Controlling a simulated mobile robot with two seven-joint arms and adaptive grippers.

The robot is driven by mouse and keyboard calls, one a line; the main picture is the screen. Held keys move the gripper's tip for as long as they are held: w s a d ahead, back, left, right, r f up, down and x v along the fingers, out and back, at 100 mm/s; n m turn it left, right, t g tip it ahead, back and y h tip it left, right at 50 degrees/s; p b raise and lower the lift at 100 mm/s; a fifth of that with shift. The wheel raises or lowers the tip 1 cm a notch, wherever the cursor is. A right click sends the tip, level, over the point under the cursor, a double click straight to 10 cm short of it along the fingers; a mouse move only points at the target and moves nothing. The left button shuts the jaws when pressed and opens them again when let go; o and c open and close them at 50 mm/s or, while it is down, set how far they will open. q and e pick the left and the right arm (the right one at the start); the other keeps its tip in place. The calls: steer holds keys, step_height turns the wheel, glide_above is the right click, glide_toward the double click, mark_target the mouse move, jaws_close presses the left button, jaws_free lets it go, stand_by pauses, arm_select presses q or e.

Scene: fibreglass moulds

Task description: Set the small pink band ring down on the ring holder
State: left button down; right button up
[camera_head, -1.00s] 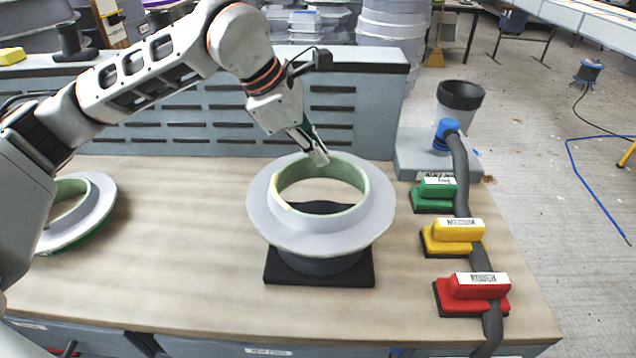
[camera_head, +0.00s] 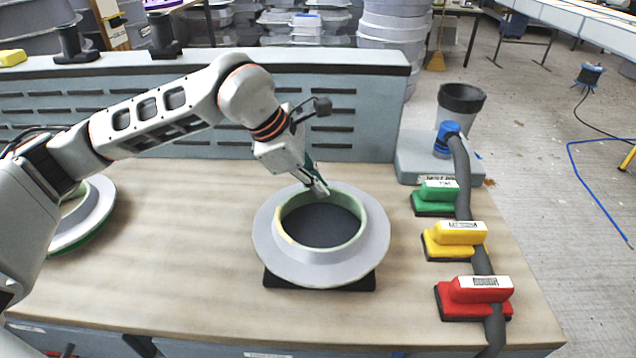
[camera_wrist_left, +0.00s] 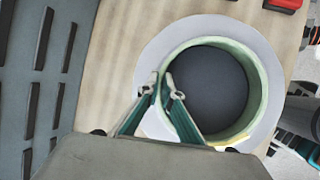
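The ring (camera_head: 272,243) has a wide pale grey flange and a raised band, green inside, with a pale yellowish patch; I see no clear pink. It lies about level over the ring holder, whose black square base (camera_head: 362,283) shows under its front edge. The holder's dark round top (camera_head: 322,225) shows through the opening, also in the left wrist view (camera_wrist_left: 207,90). The flange hides whether the ring bears fully on it. My left gripper (camera_head: 318,188) is at the band's far side. In the left wrist view its fingertips (camera_wrist_left: 161,88) straddle the band wall, closed on it. My right gripper is out of view.
Another flanged ring (camera_head: 95,215) lies at the left of the wooden bench. Green (camera_head: 437,193), yellow (camera_head: 458,236) and red (camera_head: 478,292) blocks stand along a dark hose at the right. A slotted grey panel (camera_head: 350,110) rises behind. Bench between the rings is clear.

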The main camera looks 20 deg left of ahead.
arm_select(q)
steer(key=c, duration=2.2)
jaws_free()
steer(key=shift+c, duration=0.2)
steer(key=shift+r, duration=0.15)
steer(key=v, duration=1.2)
steer(key=shift+p, duration=0.4)
